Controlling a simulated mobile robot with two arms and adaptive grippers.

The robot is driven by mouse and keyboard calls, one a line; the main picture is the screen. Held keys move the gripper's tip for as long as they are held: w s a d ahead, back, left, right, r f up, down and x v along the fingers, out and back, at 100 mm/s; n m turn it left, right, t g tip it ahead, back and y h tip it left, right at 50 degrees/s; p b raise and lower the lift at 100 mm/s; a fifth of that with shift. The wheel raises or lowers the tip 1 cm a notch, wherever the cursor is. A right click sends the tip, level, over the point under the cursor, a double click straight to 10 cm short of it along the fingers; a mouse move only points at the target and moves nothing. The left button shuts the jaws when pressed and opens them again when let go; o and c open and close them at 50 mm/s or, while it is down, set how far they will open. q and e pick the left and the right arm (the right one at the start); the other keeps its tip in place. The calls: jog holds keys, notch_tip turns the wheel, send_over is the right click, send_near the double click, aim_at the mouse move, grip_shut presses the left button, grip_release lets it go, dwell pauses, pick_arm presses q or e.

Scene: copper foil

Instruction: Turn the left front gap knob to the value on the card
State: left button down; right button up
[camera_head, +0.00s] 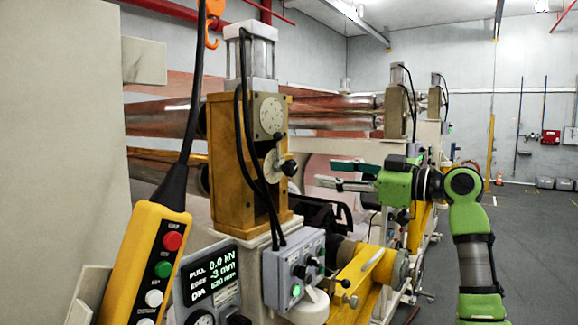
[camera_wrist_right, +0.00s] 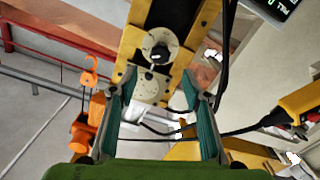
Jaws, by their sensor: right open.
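The gap knob (camera_head: 289,168) is black and sits on a pale round dial on the front of a brown-yellow housing (camera_head: 228,165). In the right wrist view the knob (camera_wrist_right: 158,54) shows on its dial near the top middle. A second pale disc (camera_head: 271,115) is above it in the head view. My right gripper (camera_head: 326,173) is open and empty, to the right of the knob and apart from it, its fingers pointing at the housing. In the wrist view its two fingers (camera_wrist_right: 158,88) spread on either side of the housing. I cannot make out a value card. My left gripper is out of view.
A yellow pendant (camera_head: 147,262) with buttons hangs at the left front. A display panel (camera_head: 212,285) and a grey control box (camera_head: 292,272) stand below the housing. Black cables run down past the dials. Copper rollers (camera_head: 165,118) lie behind. Floor at the right is clear.

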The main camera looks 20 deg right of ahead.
aim_at(294, 169)
jog(key=p+x, duration=0.2)
jog(key=x, duration=0.3)
jog(key=p+x, duration=0.2)
jog(key=x, duration=0.3)
jog(key=shift+w+a+r+p, duration=0.1)
jog(key=shift+a+r+p, duration=0.1)
jog(key=shift+p, duration=0.1)
jog(key=shift+w+a+f, duration=0.2)
jog(key=shift+w+a, duration=0.15)
jog(key=shift+w, duration=0.2)
jog(key=shift+c, duration=0.7)
jog(key=c, duration=0.9)
